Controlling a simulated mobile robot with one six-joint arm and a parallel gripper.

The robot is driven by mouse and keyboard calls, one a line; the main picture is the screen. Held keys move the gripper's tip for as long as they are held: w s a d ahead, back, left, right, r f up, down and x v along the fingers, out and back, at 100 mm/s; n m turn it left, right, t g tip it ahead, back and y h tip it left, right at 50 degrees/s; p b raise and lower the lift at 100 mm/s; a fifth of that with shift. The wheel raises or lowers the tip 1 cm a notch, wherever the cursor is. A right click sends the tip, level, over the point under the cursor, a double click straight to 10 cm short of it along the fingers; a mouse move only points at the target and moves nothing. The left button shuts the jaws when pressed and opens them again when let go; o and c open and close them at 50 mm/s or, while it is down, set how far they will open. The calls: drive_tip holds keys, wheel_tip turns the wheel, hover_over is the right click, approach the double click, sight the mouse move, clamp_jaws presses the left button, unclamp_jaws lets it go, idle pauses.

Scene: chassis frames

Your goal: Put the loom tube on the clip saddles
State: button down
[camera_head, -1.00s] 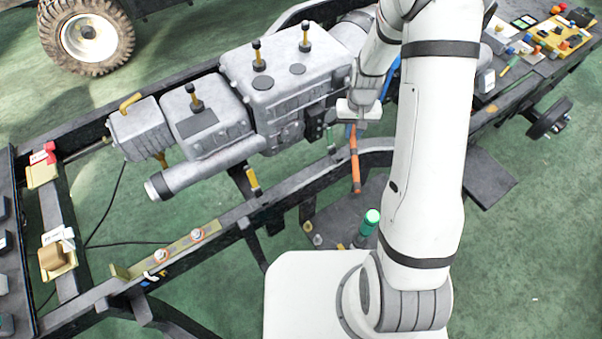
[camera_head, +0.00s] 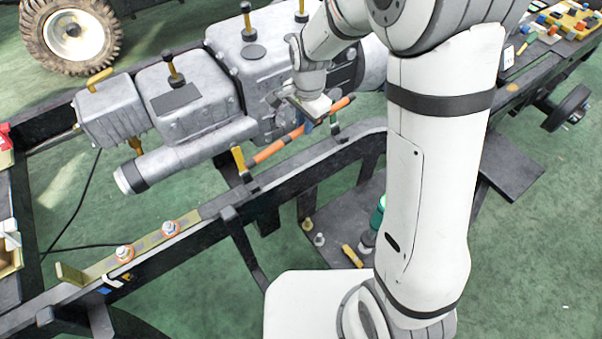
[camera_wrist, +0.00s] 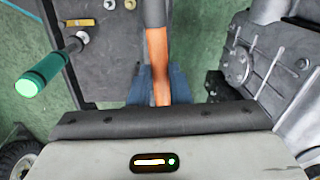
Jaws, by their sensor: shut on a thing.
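The loom tube (camera_head: 278,148) is orange with dark ends. It slants alongside the engine, above or close to the near chassis rail. My gripper (camera_head: 308,124) is shut on its middle part; the blue fingers (camera_wrist: 158,88) flank the tube (camera_wrist: 158,52) in the wrist view. A yellow clip saddle (camera_head: 238,158) stands at the tube's lower left end. I cannot tell whether the tube touches either saddle. The wrist housing hides the tube's near end in the wrist view.
The grey engine and gearbox (camera_head: 190,105) sit close behind the tube. The black chassis rail (camera_head: 305,162) runs below it. A green-handled tool (camera_wrist: 42,75) and loose nuts lie on a dark plate (camera_wrist: 105,50).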

sight(297, 159)
drive_tip(key=shift+s+a+f+m+b, duration=0.35)
drive_tip(key=shift+a+f+m+b, duration=0.4)
drive_tip(key=shift+b, duration=0.25)
drive_tip(key=shift+s+f+t+y+b, duration=0.1)
drive_tip(key=shift+t+y+b, duration=0.4)
drive_tip(key=shift+b, duration=0.7)
drive_tip(key=shift+s+t+y+b, duration=0.3)
drive_tip(key=shift+t+b, duration=0.4)
drive_tip(key=shift+b, duration=0.3)
wheel_tip(297, 159, down, 9)
drive_tip(key=b, duration=0.3)
drive_tip(key=shift+d+f, duration=0.1)
drive_tip(key=shift+f+b, duration=0.2)
drive_tip(key=shift+b, duration=0.15)
drive_tip(key=c, duration=1.6)
unclamp_jaws()
